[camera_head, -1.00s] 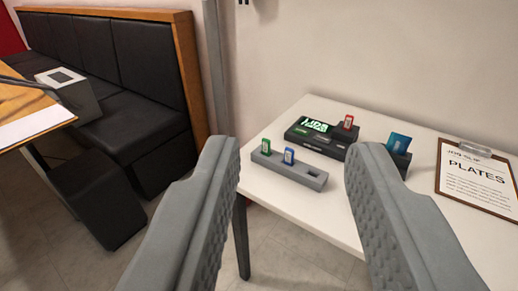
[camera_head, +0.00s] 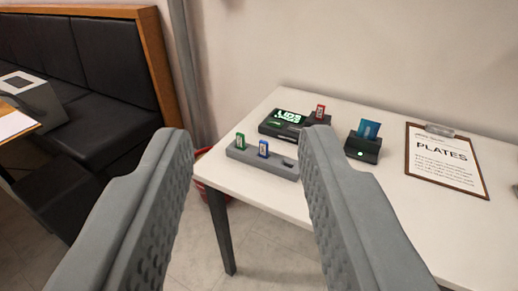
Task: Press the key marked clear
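A black console (camera_head: 283,124) with a lit green display stands on the white table near the wall. A red tag (camera_head: 320,112) stands upright at its right end. Small keys lie below the display, too small to read, so I cannot tell which is marked clear. My gripper (camera_head: 240,140) is open and empty, its two grey fingers wide apart in the foreground. The console lies beyond the fingers, near the right fingertip, and nothing touches it.
A grey rack (camera_head: 262,163) holds a green tag (camera_head: 240,140) and a blue tag (camera_head: 263,148) in front of the console. A black holder (camera_head: 363,147) with a blue card stands to the right, beside a clipboard (camera_head: 446,160) reading PLATES. A black bench (camera_head: 85,70) stands left.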

